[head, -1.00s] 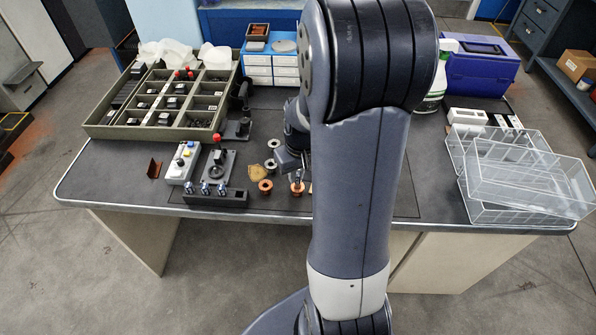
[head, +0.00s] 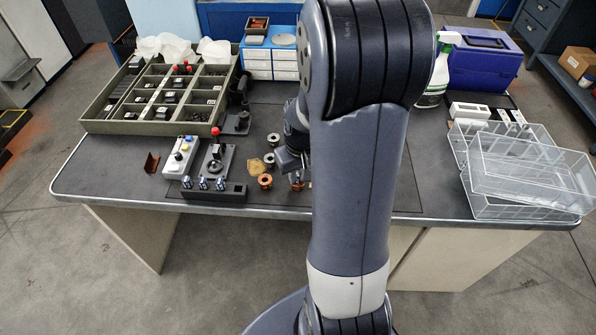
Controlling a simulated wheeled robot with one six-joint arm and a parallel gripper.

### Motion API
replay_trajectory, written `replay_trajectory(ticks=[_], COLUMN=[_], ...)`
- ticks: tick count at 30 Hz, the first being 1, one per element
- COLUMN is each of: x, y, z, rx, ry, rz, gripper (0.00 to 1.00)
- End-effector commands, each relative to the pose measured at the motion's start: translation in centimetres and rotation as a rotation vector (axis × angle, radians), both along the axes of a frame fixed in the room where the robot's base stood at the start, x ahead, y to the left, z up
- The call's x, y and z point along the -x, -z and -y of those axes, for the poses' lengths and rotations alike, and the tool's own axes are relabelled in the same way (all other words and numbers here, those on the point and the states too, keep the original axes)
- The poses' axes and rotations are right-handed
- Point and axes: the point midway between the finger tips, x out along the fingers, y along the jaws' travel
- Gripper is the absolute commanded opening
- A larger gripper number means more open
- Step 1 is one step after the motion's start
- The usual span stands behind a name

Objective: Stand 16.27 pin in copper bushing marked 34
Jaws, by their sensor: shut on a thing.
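My gripper (head: 294,172) is small in the head view, left of my forearm, and points down over a copper bushing (head: 297,185). It is shut on a pin, which is mostly hidden now by the jaws. The bushing is partly covered by the gripper, and I cannot tell whether the pin's end is inside it or above it. A second copper bushing (head: 265,182) stands open to the left. Markings on the bushings are too small to read.
Two grey rings (head: 273,139) lie behind the bushings, near a tan piece (head: 256,167). A black rack (head: 214,193) holding several pins stands left, with a switch box (head: 181,155) behind. A compartment tray (head: 107,127) is back left; clear bins (head: 524,178) are right.

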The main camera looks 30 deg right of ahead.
Motion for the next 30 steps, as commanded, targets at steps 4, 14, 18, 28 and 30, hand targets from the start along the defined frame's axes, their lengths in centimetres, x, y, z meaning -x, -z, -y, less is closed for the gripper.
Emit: replay_trajectory(ticks=[4, 14, 18, 28, 30], x=[0.0, 0.0, 0.0, 0.1, 0.2], y=[0.0, 0.0, 0.0, -1.2, -2.2], z=[0.0, 0.0, 0.0, 0.0, 0.0], rx=[0.0, 0.0, 0.0, 0.001, 0.001], ry=[0.0, 0.0, 0.0, 0.0, 0.0], rz=[0.0, 0.0, 0.0, 0.004, 0.004], gripper=[0.0, 0.37, 0.44, 0.44, 0.44])
